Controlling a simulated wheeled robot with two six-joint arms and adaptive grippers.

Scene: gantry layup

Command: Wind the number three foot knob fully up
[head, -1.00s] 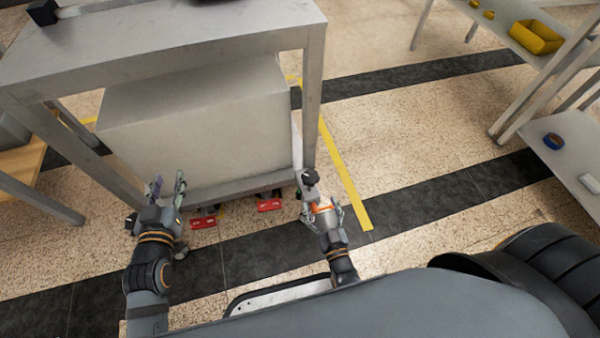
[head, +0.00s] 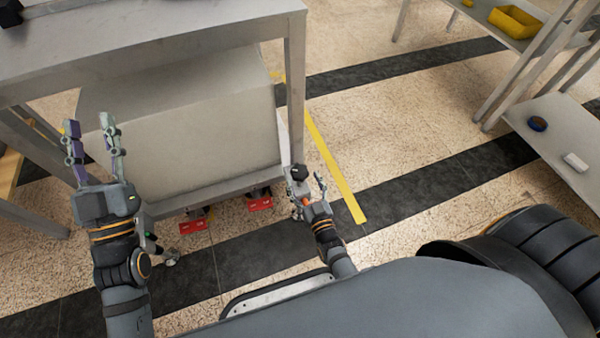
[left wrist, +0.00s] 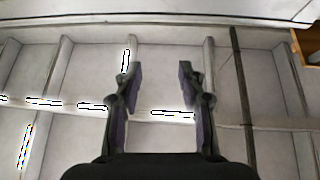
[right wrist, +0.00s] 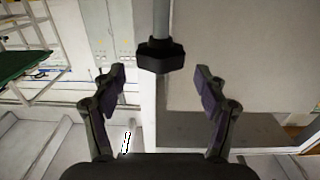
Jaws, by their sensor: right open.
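A black lobed knob (head: 299,172) sits at the foot of the table's near right leg in the head view. In the right wrist view the same knob (right wrist: 160,57) hangs on a grey stem, with no number readable. My right gripper (head: 308,180) is open at this knob; its fingers (right wrist: 159,78) stand either side of it in the right wrist view, with gaps on both sides. My left gripper (head: 89,125) is open and empty, raised in front of the table's left side. In the left wrist view its fingers (left wrist: 159,70) are apart with only ceiling panels behind.
The grey metal table (head: 160,45) stands over a large pale box (head: 195,135). Red pedal-like parts (head: 194,225) (head: 260,203) show low along its near edge. A shelf (head: 560,150) stands at right. Floor between the table and shelf is clear, with a yellow line (head: 335,165).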

